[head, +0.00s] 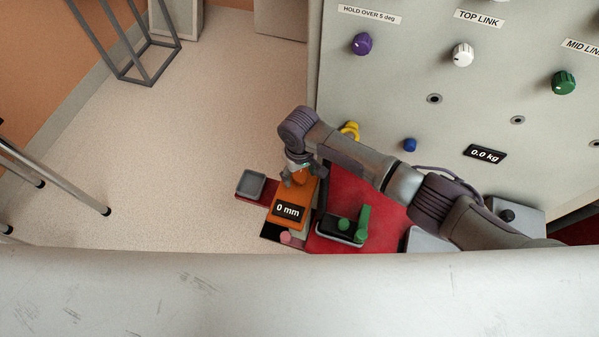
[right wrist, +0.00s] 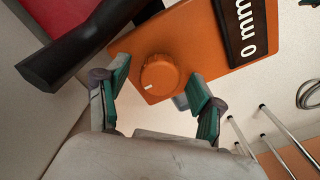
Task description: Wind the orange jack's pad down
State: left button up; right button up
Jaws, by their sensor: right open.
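The orange jack (head: 291,191) stands low beside the panel, and its black display (head: 288,210) reads 0 mm. In the right wrist view the jack's orange body (right wrist: 195,40) carries a round ribbed orange knob (right wrist: 160,75) with a white mark. My right gripper (right wrist: 160,92) is open, with one green-padded finger on each side of the knob and gaps between. In the head view my right gripper (head: 297,176) is at the jack's upper end and partly hides it. I cannot tell which part is the jack's pad. My left gripper is not in view.
The pale panel (head: 400,80) has purple, white and green knobs and a display reading 0.0 kg. A grey square block (head: 252,184) lies left of the jack. Open floor (head: 190,130) lies left.

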jog(key=shift+c, duration=0.9)
jog(key=c, duration=1)
jog(key=shift+o, duration=0.2)
jog(key=shift+r+m+p, duration=0.25)
jog(key=shift+m+p, duration=0.45)
jog(key=shift+p, duration=0.3)
jog(key=shift+m+p, duration=1.1)
jog(key=shift+p, duration=0.05)
jog(key=shift+m+p, duration=0.85)
jog(key=shift+m, duration=0.25)
pick_arm(q)
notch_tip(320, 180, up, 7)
jog(key=p, duration=0.1)
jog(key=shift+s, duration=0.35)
pick_arm(e)
jog(key=shift+f+m, duration=0.15)
jog(key=shift+m, duration=0.75)
